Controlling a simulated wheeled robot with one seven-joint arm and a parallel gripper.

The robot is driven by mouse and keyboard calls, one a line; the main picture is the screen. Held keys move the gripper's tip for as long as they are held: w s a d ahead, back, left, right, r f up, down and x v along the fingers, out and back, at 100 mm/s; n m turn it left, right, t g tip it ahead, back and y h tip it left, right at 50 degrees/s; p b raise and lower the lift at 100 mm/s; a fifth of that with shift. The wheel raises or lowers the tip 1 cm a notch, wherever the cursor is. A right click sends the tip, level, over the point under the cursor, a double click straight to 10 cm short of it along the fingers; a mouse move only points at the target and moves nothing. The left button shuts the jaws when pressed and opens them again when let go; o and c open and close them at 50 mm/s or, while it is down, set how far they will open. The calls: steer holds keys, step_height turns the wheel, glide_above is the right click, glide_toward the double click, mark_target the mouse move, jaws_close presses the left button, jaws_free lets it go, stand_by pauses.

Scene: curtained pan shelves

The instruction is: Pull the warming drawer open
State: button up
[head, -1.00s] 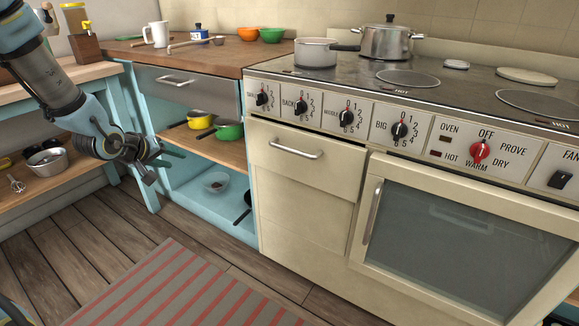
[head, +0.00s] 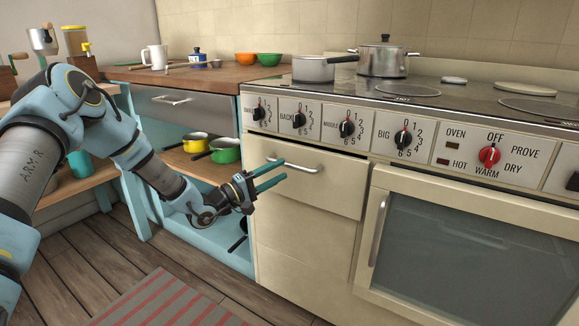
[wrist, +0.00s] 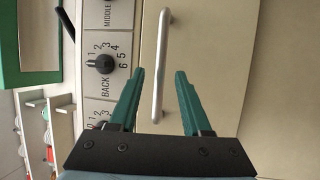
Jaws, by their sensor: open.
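The warming drawer (head: 320,184) is the cream front below the knobs at the left of the cooker, and it looks shut. Its silver bar handle (head: 300,168) runs level across its upper part. In the wrist view the handle (wrist: 161,65) shows upright in the picture, ahead of and between the fingers. My gripper (head: 276,175) is open and empty, its two green fingers pointing right toward the handle's left end. In the wrist view my gripper (wrist: 159,75) has the handle between its fingertips, with gaps on both sides. I cannot tell how far short of it the tips are.
The oven door (head: 460,250) with its upright handle (head: 378,228) is to the right. The blue open cabinet with a yellow pot (head: 195,143) and a green pot (head: 226,150) is to the left. A striped rug (head: 170,303) lies on the floor in front.

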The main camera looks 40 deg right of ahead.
mark_target(287, 166)
steer(key=shift+x, duration=2.25)
jaws_close()
